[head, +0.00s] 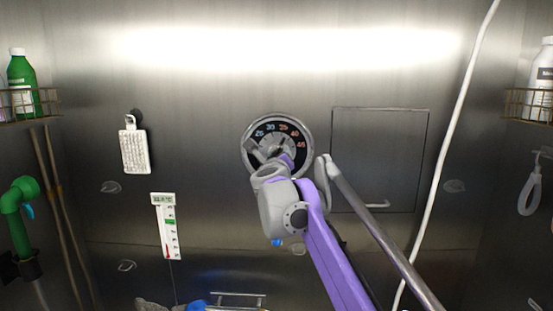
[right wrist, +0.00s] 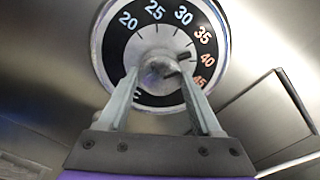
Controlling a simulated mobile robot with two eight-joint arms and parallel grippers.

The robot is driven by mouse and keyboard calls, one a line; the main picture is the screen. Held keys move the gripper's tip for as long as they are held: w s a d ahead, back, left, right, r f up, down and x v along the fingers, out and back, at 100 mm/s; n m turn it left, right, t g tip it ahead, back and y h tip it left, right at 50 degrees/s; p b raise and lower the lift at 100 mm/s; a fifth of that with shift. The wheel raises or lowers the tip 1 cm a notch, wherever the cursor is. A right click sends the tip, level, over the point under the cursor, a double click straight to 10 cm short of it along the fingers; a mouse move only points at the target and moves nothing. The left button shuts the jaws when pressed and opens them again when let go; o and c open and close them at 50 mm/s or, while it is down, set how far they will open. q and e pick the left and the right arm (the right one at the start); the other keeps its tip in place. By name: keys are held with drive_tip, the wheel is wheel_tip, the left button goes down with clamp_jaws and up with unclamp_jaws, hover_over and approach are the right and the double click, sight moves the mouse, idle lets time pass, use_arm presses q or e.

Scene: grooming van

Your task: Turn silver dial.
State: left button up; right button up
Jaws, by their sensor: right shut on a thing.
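The silver dial (head: 246,141) is on the back wall in the middle of the head view. It has a round metal rim and a black face with numbers. In the right wrist view the dial (right wrist: 112,62) shows 20 to 45 around a grey central knob (right wrist: 150,66). My right gripper (head: 273,158) reaches up to the dial and covers its lower part in the head view. In the right wrist view its two fingers (right wrist: 160,78) are on either side of the knob, shut on it. I cannot tell the exact setting. My left gripper is not clearly seen.
A square wall panel (head: 380,150) is right of the dial, with a white hose (head: 447,150) beyond it. A white grid-faced block (head: 134,152) and a thermometer card (head: 166,228) are on the left. Wire baskets with bottles (head: 22,75) are at both sides.

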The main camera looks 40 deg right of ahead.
use_arm(q)
drive_tip(key=shift+s+f, duration=0.1)
drive_tip(key=shift+f, duration=0.2)
use_arm(e)
drive_tip(key=shift+n, duration=1.2)
drive_tip(key=o, duration=1.4)
use_arm(q)
drive_tip(key=shift+s+f+b, duration=0.3)
drive_tip(key=shift+f+b, duration=0.2)
drive_tip(key=shift+f, duration=0.1)
drive_tip(key=shift+s+f+b, duration=0.25)
drive_tip(key=shift+f+b, duration=0.2)
drive_tip(key=shift+f, duration=0.1)
use_arm(e)
drive_tip(key=v, duration=1.1)
use_arm(q)
drive_tip(key=shift+s, duration=0.1)
use_arm(e)
drive_tip(key=shift+d+f, duration=0.1)
